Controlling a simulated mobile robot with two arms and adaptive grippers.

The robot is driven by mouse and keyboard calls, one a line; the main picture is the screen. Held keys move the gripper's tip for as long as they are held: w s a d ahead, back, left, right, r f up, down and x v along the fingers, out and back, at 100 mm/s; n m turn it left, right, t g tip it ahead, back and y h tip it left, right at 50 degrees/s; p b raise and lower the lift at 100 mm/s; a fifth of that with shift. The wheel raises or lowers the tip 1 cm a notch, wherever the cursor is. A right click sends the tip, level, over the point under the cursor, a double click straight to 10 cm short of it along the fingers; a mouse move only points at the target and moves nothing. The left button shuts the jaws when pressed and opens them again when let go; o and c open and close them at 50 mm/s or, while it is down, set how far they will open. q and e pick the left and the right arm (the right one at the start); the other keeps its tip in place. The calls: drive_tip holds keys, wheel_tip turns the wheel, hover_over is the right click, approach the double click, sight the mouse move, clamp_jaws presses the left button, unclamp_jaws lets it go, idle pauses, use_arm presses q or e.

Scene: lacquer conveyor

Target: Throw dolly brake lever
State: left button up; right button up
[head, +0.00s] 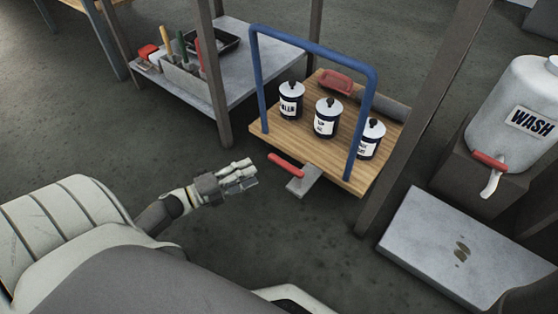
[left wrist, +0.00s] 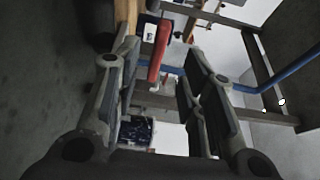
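The dolly has a wooden deck (head: 345,175) and a blue push handle (head: 315,52). Its brake lever (head: 284,164) has a red grip and sits on a grey bracket (head: 304,181) at the deck's near edge. My left gripper (head: 250,174) is just left of the lever's red end, apart from it in the head view. In the left wrist view my left gripper (left wrist: 160,75) is open, its two fingers spread. The red lever (left wrist: 158,50) shows between and beyond the fingers; no contact is visible. My right gripper is not in view.
Several labelled cans, including one in the middle (head: 327,120), stand on the deck. A low table (head: 255,65) with tools is behind left. A dark post (head: 425,120) rises right of the dolly. A white WASH tank (head: 510,110) stands right.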

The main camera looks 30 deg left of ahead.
sight(274, 162)
use_arm(q)
drive_tip(key=b+x, duration=0.4)
drive_tip(key=x, duration=0.4)
drive_tip(key=shift+w+d+f, duration=0.1)
drive_tip(key=shift+w+d, duration=0.1)
drive_tip(key=shift+w, duration=0.1)
drive_tip(key=shift+x, duration=0.75)
drive_tip(key=shift+c, duration=0.4)
clamp_jaws()
